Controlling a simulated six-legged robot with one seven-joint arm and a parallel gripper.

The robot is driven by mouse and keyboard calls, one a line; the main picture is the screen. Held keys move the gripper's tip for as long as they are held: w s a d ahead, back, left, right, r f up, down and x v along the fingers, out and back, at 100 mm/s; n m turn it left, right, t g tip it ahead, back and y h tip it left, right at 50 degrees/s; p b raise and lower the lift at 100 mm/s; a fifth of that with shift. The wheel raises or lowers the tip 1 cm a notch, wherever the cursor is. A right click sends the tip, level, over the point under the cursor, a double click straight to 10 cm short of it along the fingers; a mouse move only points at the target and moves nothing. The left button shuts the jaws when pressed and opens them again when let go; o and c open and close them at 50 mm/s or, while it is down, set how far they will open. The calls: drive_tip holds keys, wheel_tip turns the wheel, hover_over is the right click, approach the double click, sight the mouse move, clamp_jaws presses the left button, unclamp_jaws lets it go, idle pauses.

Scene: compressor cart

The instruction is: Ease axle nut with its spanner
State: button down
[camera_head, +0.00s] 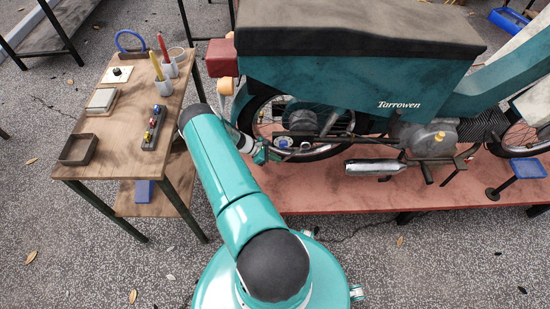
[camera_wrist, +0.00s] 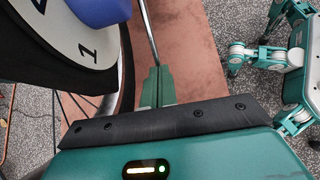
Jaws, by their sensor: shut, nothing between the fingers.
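My gripper (camera_wrist: 158,85) is shut with its green fingertips together. In the head view my gripper (camera_head: 262,153) is beside the rear wheel hub. A thin metal bar (camera_wrist: 149,32), which may be the spanner's handle, runs up from just beyond the fingertips; I cannot tell whether they touch it. A pale disc (camera_wrist: 88,48) with the number 1 and a blue round part (camera_wrist: 100,10) is at the upper left of the wrist view. A small blue and white part (camera_head: 284,142) shows at the hub in the head view. The axle nut itself cannot be made out.
The teal motorbike (camera_head: 355,85) stands on a reddish platform (camera_head: 330,198). The exhaust (camera_head: 375,166) lies right of the hub.

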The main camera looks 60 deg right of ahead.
drive_tip(key=shift+s+d+f+g+h, duration=0.15)
drive_tip(key=shift+s+f+g, duration=0.2)
drive_tip(key=shift+f, duration=0.15)
drive_tip(key=shift+s+d+f+g+h, duration=0.15)
drive_tip(key=shift+s+f+g, duration=0.1)
drive_tip(key=shift+s+f, duration=0.15)
drive_tip(key=x, duration=0.8)
drive_tip(key=shift+s+d, duration=0.15)
drive_tip(key=shift+s, duration=0.4)
drive_tip(key=w+a, duration=0.6)
drive_tip(key=w, duration=0.7)
drive_tip(key=shift+w+a, duration=0.25)
drive_tip(key=shift+w, duration=0.1)
